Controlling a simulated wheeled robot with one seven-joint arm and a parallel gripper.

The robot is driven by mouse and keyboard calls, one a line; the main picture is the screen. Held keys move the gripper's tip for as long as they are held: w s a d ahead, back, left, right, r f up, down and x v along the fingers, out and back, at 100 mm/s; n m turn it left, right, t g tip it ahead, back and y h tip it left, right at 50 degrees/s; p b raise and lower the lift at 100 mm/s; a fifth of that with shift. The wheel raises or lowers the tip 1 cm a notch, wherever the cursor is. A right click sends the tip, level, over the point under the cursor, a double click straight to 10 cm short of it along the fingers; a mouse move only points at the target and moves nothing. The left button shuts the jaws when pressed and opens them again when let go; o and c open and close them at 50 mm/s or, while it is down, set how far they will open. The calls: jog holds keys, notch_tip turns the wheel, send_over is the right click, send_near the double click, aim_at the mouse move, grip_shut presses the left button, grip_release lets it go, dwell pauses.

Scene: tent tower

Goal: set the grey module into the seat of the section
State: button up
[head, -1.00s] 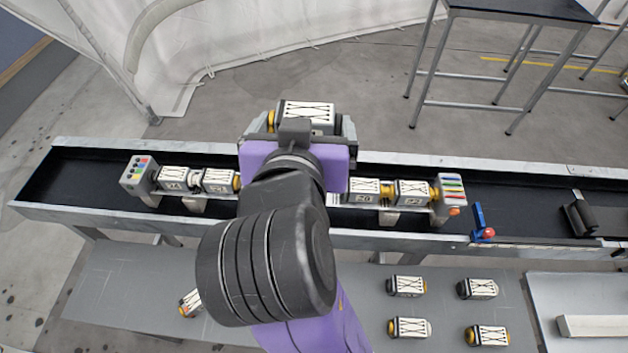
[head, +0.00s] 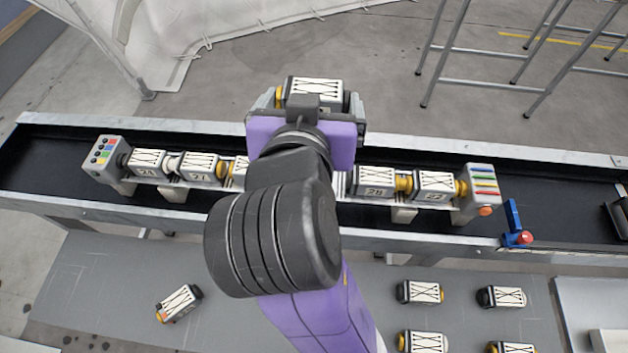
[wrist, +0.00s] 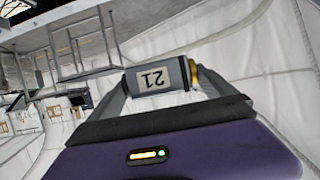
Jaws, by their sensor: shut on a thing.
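My gripper (head: 316,100) is shut on a grey module (head: 315,90), holding it up beyond the purple wrist, over the far side of the conveyor. The module has a white cross-strapped face and a yellow end on the left. The section (head: 172,194) lies along the conveyor, with modules such as 24 (head: 147,162) and 22 (head: 435,185) in line between two end blocks. My arm hides the section's middle, so I cannot see the seat.
The end blocks carry coloured dots (head: 104,153) and coloured stripes (head: 483,190). A blue bracket with a red button (head: 524,238) stands on the conveyor's near edge (head: 420,248). Several loose modules lie on the grey near table (head: 240,315). Metal stands (head: 490,85) are behind.

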notch_tip(320, 180, down, 20)
jog(key=shift+w+f, duration=0.1)
jog(key=shift+f, duration=0.15)
dwell(0.4)
jog(key=shift+f, duration=0.1)
jog(key=o, duration=1.5)
jog(key=shift+f, duration=0.1)
jog(key=shift+o, duration=0.2)
jog(key=shift+r, duration=0.2)
jog(key=b+v, duration=0.1)
jog(key=v, duration=1.1)
jog(key=shift+b, duration=0.3)
